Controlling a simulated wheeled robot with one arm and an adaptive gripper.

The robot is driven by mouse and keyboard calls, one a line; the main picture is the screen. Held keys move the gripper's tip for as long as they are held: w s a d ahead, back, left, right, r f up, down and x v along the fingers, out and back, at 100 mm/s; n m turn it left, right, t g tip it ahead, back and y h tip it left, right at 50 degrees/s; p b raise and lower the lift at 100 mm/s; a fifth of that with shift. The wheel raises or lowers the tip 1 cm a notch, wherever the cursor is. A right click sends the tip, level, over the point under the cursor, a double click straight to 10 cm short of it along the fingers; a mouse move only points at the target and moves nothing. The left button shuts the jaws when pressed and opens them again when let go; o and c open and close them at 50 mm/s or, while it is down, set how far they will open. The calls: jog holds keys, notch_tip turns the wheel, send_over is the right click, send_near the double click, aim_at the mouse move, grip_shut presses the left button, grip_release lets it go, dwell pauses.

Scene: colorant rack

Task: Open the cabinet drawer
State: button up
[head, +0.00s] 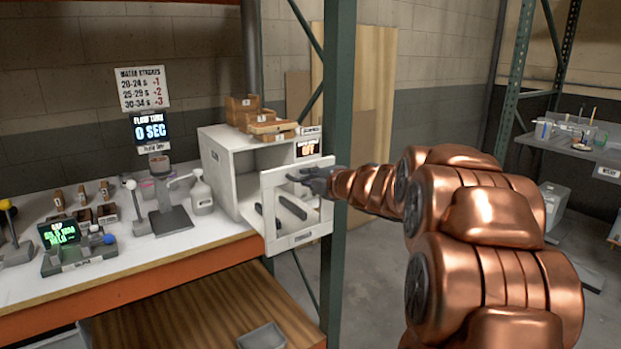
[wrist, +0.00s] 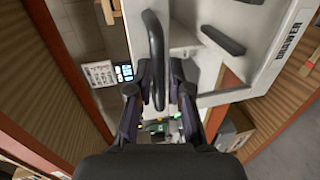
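The white cabinet (head: 218,170) stands at the right end of the bench. Its framed front panel (head: 300,241), labelled at the bottom, appears to stand forward of the cabinet body. In the wrist view a label reading DRAWER (wrist: 288,41) is on the white panel. A dark handle (wrist: 155,50) runs between the fingers of my gripper (wrist: 160,78). The fingers are apart, with a visible gap on the handle's right; contact on its left cannot be told. In the head view my gripper (head: 316,180) is at the panel's upper part and hides some of it.
Wooden boxes (head: 243,108) sit on the cabinet. A green rack post (head: 337,100) rises close behind my gripper. Open floor lies right of the bench.

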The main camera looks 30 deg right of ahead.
jog(key=shift+o, duration=1.3)
jog(key=v, duration=1.2)
